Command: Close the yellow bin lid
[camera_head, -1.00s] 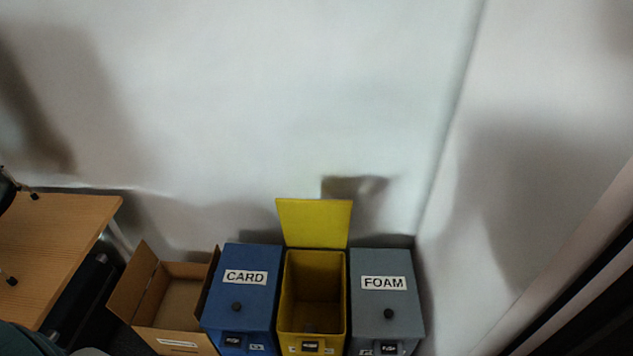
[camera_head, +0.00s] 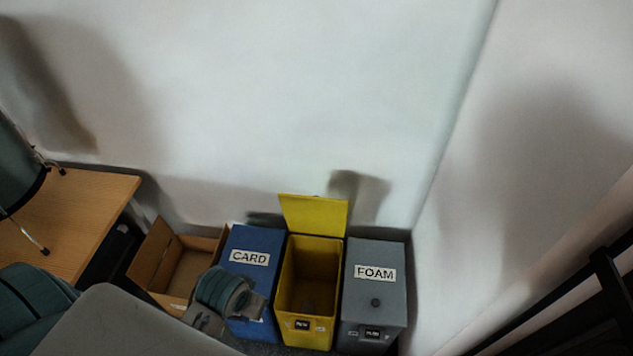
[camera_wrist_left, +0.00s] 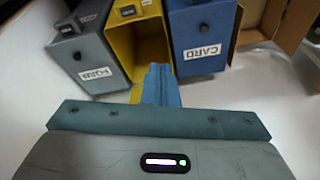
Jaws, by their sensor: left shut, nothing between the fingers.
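The yellow bin (camera_head: 331,282) stands between two other bins at the foot of the wall. Its lid (camera_head: 313,216) is open, raised upright at the back of the bin, and the inside shows empty or nearly so. My left gripper (camera_head: 258,305) is shut and empty, in front of the blue bin and just left of the yellow bin, apart from the lid. In the left wrist view the shut fingers (camera_wrist_left: 160,84) overlap the yellow bin (camera_wrist_left: 122,42) in the picture; whether they touch it I cannot tell. My right gripper is not in view.
A closed blue bin marked CARD (camera_head: 250,243) stands left of the yellow bin, a closed grey bin marked FOAM (camera_head: 372,258) right of it. An open cardboard box (camera_head: 188,268) and a wooden table (camera_head: 85,222) are further left. The wall is close behind.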

